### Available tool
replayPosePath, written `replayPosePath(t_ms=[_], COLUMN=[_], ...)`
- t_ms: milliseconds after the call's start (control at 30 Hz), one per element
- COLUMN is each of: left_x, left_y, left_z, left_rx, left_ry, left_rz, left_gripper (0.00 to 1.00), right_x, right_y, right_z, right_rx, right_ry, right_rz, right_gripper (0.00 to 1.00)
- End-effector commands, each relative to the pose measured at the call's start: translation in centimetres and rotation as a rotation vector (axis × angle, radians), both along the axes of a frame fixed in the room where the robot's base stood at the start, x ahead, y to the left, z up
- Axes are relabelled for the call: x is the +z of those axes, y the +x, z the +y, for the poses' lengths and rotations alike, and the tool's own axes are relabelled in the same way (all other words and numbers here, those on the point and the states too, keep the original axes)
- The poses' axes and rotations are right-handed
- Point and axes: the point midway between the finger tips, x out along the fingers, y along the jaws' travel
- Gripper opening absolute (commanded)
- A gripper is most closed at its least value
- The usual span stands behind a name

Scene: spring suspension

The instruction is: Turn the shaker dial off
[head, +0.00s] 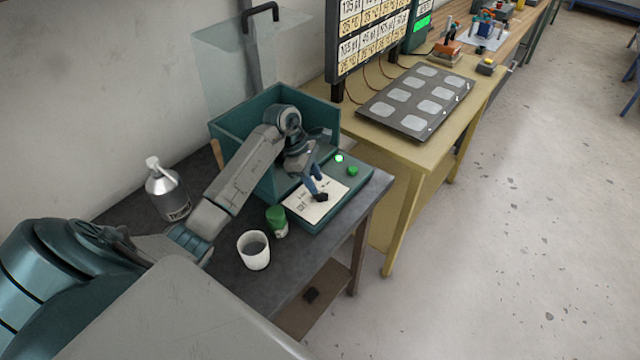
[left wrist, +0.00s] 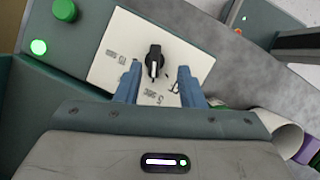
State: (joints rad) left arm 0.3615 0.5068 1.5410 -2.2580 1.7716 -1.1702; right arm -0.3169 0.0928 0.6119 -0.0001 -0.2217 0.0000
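The black shaker dial (left wrist: 154,60) sits on a white label plate (left wrist: 120,45) with printed marks, on the front panel of the teal shaker box (head: 318,108). In the left wrist view the dial's white pointer line points toward the gripper. My left gripper (left wrist: 160,85) has its two blue fingers apart, with the dial just beyond and between their tips. In the head view the left gripper (head: 314,188) reaches down over the plate, near the dial (head: 320,197). I cannot tell whether the fingers touch the dial. My right gripper is not in view.
A lit green lamp (head: 339,158) and a green button (head: 352,171) are beside the plate. A white cup (head: 253,250), a green-capped jar (head: 277,221) and a metal bottle (head: 166,189) stand on the dark bench. A yellow table (head: 425,150) stands to the right.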

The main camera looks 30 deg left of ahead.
Motion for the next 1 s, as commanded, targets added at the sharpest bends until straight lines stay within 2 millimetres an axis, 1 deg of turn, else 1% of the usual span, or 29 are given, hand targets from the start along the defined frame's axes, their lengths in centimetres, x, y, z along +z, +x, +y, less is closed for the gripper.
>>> replayPosePath(t_ms=[33,133,167,300,400,533,667,700,833,867,1000], left_x=[-0.5,-2.0,-2.5,-3.8,-4.3,-4.5,-4.5,-4.4,-4.4,-4.4,-4.4], left_y=[0.1,0.3,0.3,0.5,0.6,0.6,0.6,0.6,0.6,0.6,0.6], left_z=[-0.5,-1.0,-1.1,-1.6,-1.7,-1.7,-1.7,-1.7,-1.7,-1.7,-1.7], left_rx=[0.002,0.002,0.002,0.001,0.0,0.001,0.001,0.001,0.001,0.001,0.002], left_ry=[-0.004,-0.003,-0.003,-0.001,0.0,0.001,0.001,0.001,0.001,0.001,0.0], left_rz=[0.003,0.003,0.003,0.001,-0.001,-0.002,-0.002,-0.002,-0.002,-0.002,-0.001], left_gripper=[0.35,0.35,0.35,0.35,0.35,0.35,0.35,0.28,0.02,0.0,0.0], right_x=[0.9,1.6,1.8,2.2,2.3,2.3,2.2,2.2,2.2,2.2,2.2], right_y=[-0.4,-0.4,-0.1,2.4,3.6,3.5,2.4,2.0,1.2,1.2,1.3], right_z=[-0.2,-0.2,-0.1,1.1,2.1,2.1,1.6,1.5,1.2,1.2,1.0], right_rx=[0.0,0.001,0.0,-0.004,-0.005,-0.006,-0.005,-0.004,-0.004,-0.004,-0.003], right_ry=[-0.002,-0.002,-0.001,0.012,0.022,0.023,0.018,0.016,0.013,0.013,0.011], right_rz=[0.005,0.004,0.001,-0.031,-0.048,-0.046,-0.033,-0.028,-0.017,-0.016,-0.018], right_gripper=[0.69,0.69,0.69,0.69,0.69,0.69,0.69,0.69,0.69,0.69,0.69])
